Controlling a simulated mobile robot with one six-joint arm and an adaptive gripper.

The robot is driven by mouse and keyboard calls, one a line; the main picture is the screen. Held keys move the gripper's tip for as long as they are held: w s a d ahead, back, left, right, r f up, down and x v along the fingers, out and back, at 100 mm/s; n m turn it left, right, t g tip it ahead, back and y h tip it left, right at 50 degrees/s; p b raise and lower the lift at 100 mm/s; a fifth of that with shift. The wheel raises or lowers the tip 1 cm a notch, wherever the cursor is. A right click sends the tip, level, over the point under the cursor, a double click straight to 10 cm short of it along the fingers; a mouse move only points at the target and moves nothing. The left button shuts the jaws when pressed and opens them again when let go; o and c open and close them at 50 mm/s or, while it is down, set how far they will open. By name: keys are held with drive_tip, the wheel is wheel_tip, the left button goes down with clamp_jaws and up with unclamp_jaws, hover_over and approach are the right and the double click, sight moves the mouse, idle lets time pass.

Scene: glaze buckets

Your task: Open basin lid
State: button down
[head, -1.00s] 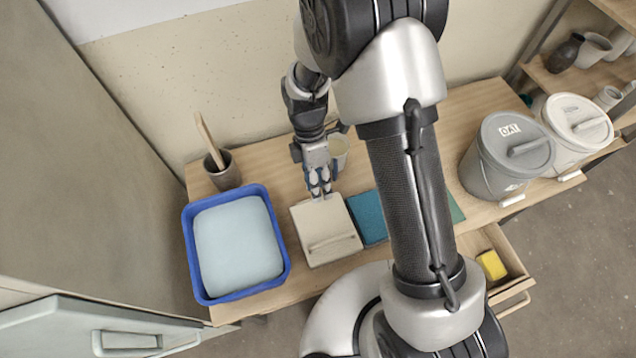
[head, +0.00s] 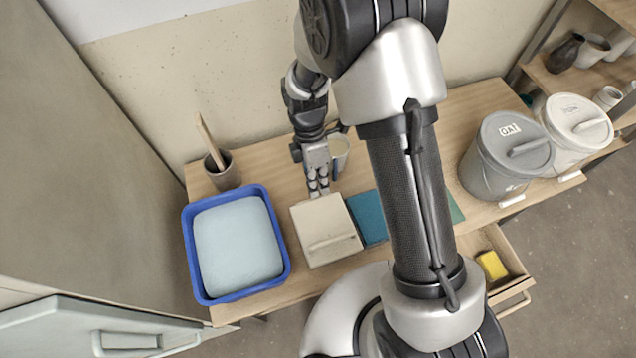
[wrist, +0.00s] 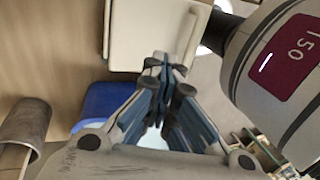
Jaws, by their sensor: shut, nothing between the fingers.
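A cream, square lidded box (head: 322,218) with a bar handle along its near side stands on the wooden table; I take its flat top to be the basin lid, and it looks closed. It also shows at the top of the wrist view (wrist: 145,38). My gripper (head: 318,190) points down at the far edge of this box, fingertips together and empty. In the wrist view the fingertips (wrist: 165,68) meet just short of the cream surface. I cannot tell whether they touch it.
A blue tub (head: 188,245) with a pale blue surface stands left of the box. A brown cup (head: 227,178) holding a wooden tool is behind it. Teal sheets (head: 367,217) lie right. Grey (head: 490,165) and white (head: 578,140) lidded buckets stand farther right. A drawer (head: 512,283) is open with a yellow sponge.

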drive_tip(key=c, duration=1.6)
unclamp_jaws()
drive_tip(key=shift+c, duration=0.2)
drive_tip(key=v, duration=1.2)
